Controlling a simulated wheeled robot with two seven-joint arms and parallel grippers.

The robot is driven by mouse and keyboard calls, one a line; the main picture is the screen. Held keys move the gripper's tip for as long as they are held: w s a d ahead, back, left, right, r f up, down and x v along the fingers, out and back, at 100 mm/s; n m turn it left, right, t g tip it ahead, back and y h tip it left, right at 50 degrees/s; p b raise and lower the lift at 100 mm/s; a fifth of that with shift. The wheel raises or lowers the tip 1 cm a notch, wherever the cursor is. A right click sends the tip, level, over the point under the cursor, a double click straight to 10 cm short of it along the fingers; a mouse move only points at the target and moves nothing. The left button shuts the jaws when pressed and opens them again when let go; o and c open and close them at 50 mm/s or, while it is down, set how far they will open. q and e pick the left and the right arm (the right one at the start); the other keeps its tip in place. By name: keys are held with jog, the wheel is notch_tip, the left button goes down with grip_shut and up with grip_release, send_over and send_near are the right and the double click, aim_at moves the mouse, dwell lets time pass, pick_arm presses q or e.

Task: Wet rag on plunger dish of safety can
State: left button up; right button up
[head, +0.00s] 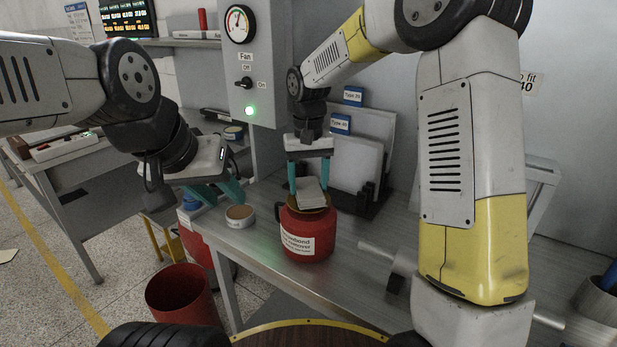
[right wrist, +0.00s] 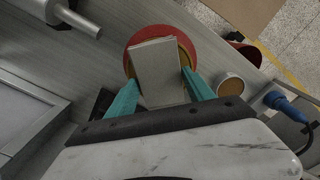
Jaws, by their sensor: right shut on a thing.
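The red safety can (head: 305,236) stands on the metal bench, its label facing me and a brass-coloured dish (head: 320,209) on top. A folded grey rag (head: 311,193) is over the dish, tilted in the head view. My right gripper (head: 309,188) is shut on the rag, one teal finger on each side. In the right wrist view the rag (right wrist: 158,70) covers most of the can's red top (right wrist: 132,50). I cannot tell whether the rag touches the dish. My left gripper (head: 222,194) hangs at the bench's left edge with its teal fingers apart, nothing visible between them.
A small round tin (head: 240,216) stands left of the can, near the bench edge. A red bin (head: 180,295) is on the floor at left. Panels in a rack (head: 357,160) stand behind. A metal roller (head: 380,253) lies right of the can.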

aim_at(308, 187)
jog(key=shift+f, duration=1.1)
dwell(0.7)
dwell(0.5)
jog(key=shift+r, duration=3.55)
